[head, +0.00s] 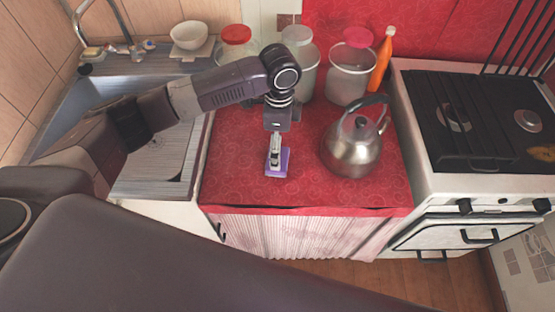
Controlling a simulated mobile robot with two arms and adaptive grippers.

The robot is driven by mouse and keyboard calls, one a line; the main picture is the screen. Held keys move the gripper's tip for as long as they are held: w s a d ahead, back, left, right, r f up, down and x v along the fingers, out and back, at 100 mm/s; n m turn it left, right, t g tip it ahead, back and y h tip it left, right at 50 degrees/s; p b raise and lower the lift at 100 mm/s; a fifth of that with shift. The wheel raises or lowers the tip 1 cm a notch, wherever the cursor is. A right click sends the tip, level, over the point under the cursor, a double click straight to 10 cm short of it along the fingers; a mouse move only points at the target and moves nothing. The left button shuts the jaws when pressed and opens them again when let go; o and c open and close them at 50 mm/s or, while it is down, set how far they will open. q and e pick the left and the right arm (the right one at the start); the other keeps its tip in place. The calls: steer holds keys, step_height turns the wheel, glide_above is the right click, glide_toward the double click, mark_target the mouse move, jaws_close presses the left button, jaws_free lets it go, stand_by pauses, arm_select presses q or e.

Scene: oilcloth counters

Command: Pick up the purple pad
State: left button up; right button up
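The purple pad (284,169) lies flat on the red oilcloth counter (235,182), left of the kettle. My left arm reaches in from the left, and its gripper (274,163) points down at the pad. The fingertips overlap the pad in the head view and hide part of it. Whether they touch it or hover just above, I cannot tell. The fingers look close together, but the gap between them is too small to read. My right gripper is not in view.
A steel kettle (349,152) stands close to the right of the pad. Behind are a red-lidded jar (236,44), a pink-lidded jar (349,78) and an orange bottle (382,62). The sink (85,95) is left, the stove (475,120) right. The counter's front is clear.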

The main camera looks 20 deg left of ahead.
arm_select(q)
step_height(320, 180, down, 6)
steer(key=shift+s+a+r+p, duration=0.1)
steer(key=shift+r+p, duration=0.1)
steer(key=shift+p, duration=0.55)
steer(key=shift+f, duration=0.55)
steer(key=c, duration=0.9)
